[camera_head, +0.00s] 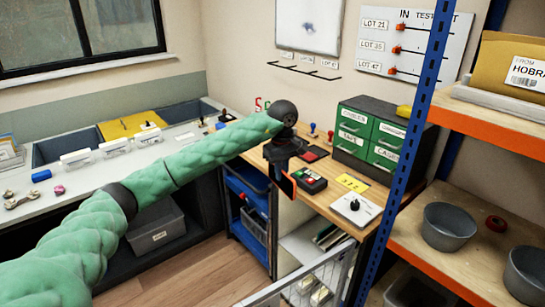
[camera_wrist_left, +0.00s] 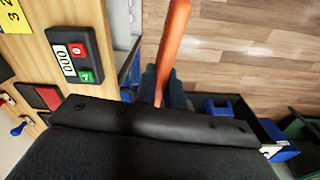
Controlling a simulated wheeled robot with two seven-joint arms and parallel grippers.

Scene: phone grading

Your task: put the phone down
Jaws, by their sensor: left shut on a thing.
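The phone (camera_head: 288,186) shows as a dark slab with an orange edge, hanging upright below my left gripper (camera_head: 281,166). In the left wrist view the phone (camera_wrist_left: 172,48) is seen nearly edge-on as an orange strip. My left gripper (camera_wrist_left: 165,90) is shut on it, its fingers partly hidden by the dark gripper body. The phone is held at the left edge of the wooden bench (camera_head: 335,212), seemingly beyond the edge with floor behind it in the wrist view. My right gripper is not in view.
A black box with red and green tiles (camera_head: 309,180) lies on the bench near the phone. A yellow numbered card (camera_head: 352,183), a white plate with a black knob (camera_head: 354,208) and a green drawer cabinet (camera_head: 372,140) stand further right. A blue-framed shelf (camera_head: 480,235) rises at right.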

